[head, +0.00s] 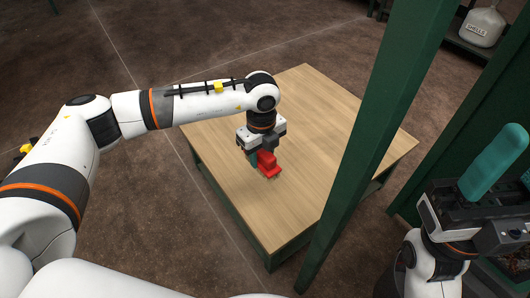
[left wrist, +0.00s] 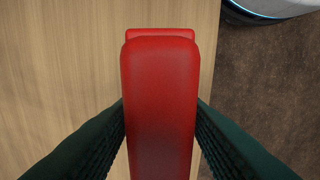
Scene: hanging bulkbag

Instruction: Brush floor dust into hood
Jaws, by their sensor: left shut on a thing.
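A red block-like piece (head: 268,166), which may be the brush's handle, is at the near-middle part of the wooden table. Its underside and any bristles are hidden. My left gripper (head: 258,162) points down and is shut on it. In the left wrist view the red piece (left wrist: 160,95) stands between the two dark green fingers, one along each side. I can make out no dust and no hood.
The wooden table (head: 330,110) has a green frame and a bare top around the red piece. A green post (head: 375,130) rises in front of the table's right side. A pale jug (head: 482,27) stands on a shelf at the upper right. Brown floor lies around.

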